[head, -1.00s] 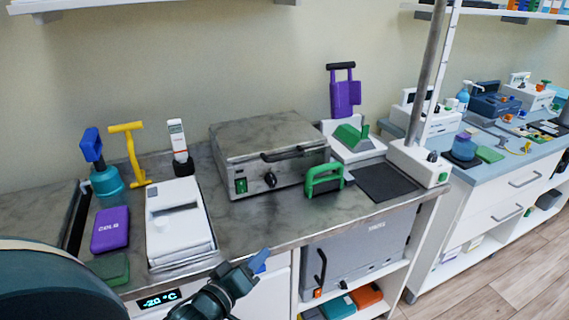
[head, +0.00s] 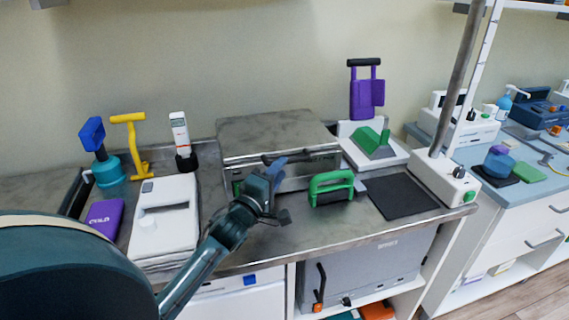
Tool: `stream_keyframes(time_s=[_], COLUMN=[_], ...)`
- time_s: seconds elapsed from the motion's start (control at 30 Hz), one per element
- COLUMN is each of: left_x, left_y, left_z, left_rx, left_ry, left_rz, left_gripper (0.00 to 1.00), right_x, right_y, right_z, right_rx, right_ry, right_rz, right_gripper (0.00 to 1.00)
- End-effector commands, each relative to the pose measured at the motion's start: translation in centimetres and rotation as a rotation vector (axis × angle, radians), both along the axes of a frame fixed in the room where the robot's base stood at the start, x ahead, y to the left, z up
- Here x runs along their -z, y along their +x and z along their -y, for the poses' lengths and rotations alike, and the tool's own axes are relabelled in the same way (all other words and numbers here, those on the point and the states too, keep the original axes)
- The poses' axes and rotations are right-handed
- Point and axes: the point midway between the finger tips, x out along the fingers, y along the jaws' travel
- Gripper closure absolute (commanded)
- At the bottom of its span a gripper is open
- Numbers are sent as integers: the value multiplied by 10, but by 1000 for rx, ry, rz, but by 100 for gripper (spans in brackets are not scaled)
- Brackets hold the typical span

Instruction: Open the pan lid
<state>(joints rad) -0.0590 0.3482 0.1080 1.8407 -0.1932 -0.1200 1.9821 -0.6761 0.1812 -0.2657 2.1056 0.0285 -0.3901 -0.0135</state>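The pan is a square grey metal unit in the middle of the counter. Its flat mottled lid (head: 268,131) lies shut on the body (head: 310,174), and a dark bar handle (head: 305,154) runs along the front edge. My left gripper (head: 280,190) is in front of the pan, with its blue fingertip close below the left part of the handle. Its fingers look spread, with nothing visible between them. I cannot tell whether it touches the handle. It hides much of the pan's front, including the knob. My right gripper is not in view.
A green-handled block (head: 331,188) stands close to the pan's right front. A white device (head: 163,217) and yellow tool (head: 133,145) are left. A white stand with a pole (head: 440,179) and a dark mat (head: 399,196) are right.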

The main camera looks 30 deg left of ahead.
Motion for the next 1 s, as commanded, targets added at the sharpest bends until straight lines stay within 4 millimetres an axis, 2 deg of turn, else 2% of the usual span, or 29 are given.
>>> stream_keyframes(time_s=[0.1,0.2,0.57,1.0], left_x=[-3,-3,-3,-3], left_y=[17,25,30,30], left_z=[-1,-2,-2,-2], left_rx=[-1,0,0,0], left_ry=[1,-1,0,0], left_rz=[0,0,-1,-1], left_gripper=[66,66,66,100], right_x=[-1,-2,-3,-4], right_y=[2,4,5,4], right_z=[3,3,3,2], right_rx=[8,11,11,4], right_ry=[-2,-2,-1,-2], right_rz=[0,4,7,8], right_gripper=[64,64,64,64])
